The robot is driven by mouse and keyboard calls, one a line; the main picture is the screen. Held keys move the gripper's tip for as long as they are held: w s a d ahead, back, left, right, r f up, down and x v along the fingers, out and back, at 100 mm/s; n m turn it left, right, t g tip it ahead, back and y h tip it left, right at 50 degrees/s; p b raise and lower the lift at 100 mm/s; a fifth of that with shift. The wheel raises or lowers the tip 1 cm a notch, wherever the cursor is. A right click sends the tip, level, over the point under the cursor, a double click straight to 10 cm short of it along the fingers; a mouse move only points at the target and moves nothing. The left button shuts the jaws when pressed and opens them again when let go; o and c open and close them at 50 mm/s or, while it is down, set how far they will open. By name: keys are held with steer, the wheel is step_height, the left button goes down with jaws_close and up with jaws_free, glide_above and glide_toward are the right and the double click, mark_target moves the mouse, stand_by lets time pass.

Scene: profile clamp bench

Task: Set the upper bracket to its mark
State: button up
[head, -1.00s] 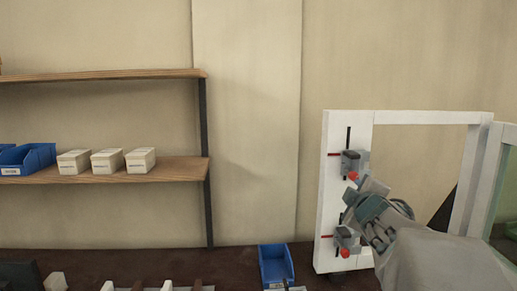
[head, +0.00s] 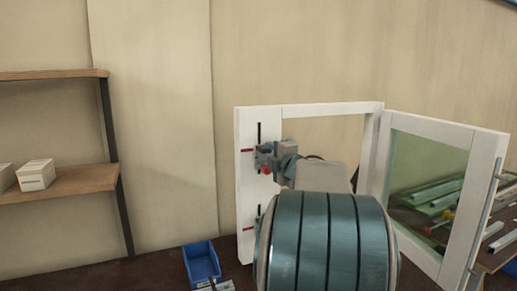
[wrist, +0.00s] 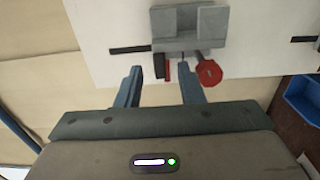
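The upper bracket (head: 264,153) is a grey block on the black vertical slot of the white panel, with a red knob (head: 266,170) below it and a red mark (head: 246,150) beside it on the left. In the wrist view, turned sideways, the bracket (wrist: 190,30) is at the top centre, its red knob (wrist: 208,72) lower right. A short red stripe (wrist: 166,68) lies left of the bracket's middle. My gripper (wrist: 161,80) is open and empty, its blue fingers pointing at the bracket, with the stripe between their tips. Contact cannot be told.
The lower bracket is mostly hidden behind my arm; its red mark (head: 249,229) shows. A glazed white door (head: 490,160) stands open on the right. A blue bin (head: 201,262) sits on the bench below left. A wooden shelf (head: 75,180) is at far left.

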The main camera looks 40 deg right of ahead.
mark_target(267, 151)
steer(key=shift+p+x, duration=0.35)
steer(key=shift+x, duration=2.1)
jaws_close()
